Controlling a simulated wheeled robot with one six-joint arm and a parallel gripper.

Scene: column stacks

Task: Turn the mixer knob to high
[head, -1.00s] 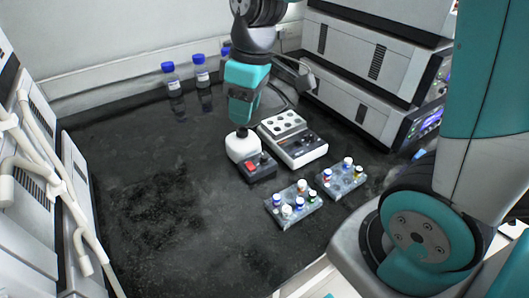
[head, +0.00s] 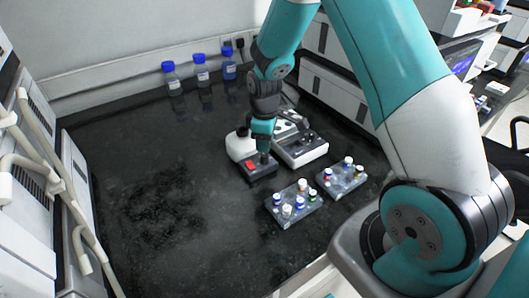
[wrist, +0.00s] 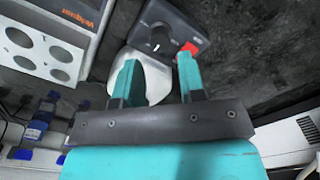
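The mixer has a white rounded body (head: 238,147) and a dark front panel (head: 260,176) with a red switch (head: 250,164), on the black bench. In the wrist view, its dark round knob (wrist: 159,40) with a light mark shows beside the red switch (wrist: 190,47). The knob lies beyond the fingertips, between their lines. My gripper (wrist: 158,63) is open, its two teal fingers apart with nothing between them held. In the head view my gripper (head: 263,155) points down over the mixer's panel and hides the knob; I cannot tell whether it touches.
A white block heater with round wells (head: 302,150) stands close to the mixer's right. Two vial racks (head: 293,209) (head: 341,183) sit in front. Blue-capped bottles (head: 201,72) stand along the back wall. Stacked instruments (head: 335,92) are at the right. The bench's left side is clear.

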